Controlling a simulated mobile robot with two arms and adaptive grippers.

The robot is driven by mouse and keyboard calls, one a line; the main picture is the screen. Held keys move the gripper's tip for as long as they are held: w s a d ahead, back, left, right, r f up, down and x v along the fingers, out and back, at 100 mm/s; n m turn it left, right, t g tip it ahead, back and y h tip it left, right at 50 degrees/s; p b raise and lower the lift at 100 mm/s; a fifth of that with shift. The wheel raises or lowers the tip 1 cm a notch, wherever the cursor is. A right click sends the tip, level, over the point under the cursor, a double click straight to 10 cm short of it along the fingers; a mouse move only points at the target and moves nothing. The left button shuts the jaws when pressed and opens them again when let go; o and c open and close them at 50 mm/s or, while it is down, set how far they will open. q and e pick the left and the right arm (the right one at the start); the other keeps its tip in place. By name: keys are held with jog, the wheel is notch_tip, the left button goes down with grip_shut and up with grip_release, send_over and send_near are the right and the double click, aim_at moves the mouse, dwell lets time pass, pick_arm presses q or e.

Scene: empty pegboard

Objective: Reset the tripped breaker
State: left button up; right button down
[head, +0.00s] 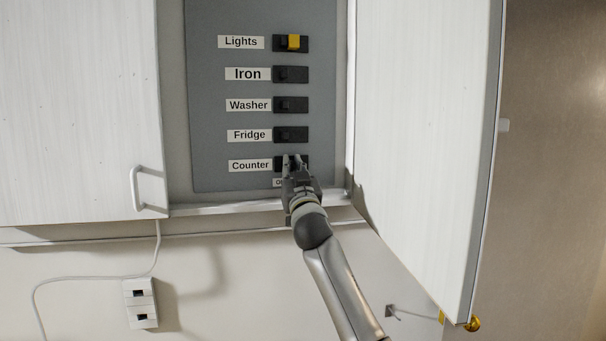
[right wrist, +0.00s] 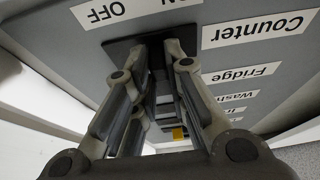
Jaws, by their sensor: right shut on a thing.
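The grey breaker panel (head: 215,100) stands in the open cabinet in the head view. The Lights breaker (head: 305,43) at the top shows a yellow patch beside its black lever. The Iron (head: 300,75), Washer (head: 300,105) and Fridge (head: 302,135) breakers show no yellow. My right gripper (head: 293,160) is at the Counter breaker (head: 278,163), the lowest one. In the right wrist view its fingertips (right wrist: 163,48) are closed on the Counter switch, above a black plate (right wrist: 120,46). The fingers hide most of that switch. My left gripper is out of view.
The open cabinet door (head: 425,130) stands right of the panel, beside my right arm. A closed white door (head: 75,110) with a handle is on the left. A wall outlet (head: 140,303) with a cord is below. The space before the upper panel is clear.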

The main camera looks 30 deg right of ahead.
jog(key=shift+w+a+f, duration=0.1)
jog(key=shift+w+a, duration=0.1)
jog(key=shift+a, duration=0.75)
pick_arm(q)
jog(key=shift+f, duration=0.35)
pick_arm(e)
jog(key=shift+d, duration=0.15)
jog(key=c, duration=1.7)
grip_release()
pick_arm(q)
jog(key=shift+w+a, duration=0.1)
pick_arm(e)
jog(key=shift+o, duration=1.3)
jog(key=shift+w+a, duration=0.1)
jog(key=shift+a, duration=0.15)
jog(key=shift+d, duration=0.1)
jog(key=v, duration=1.2)
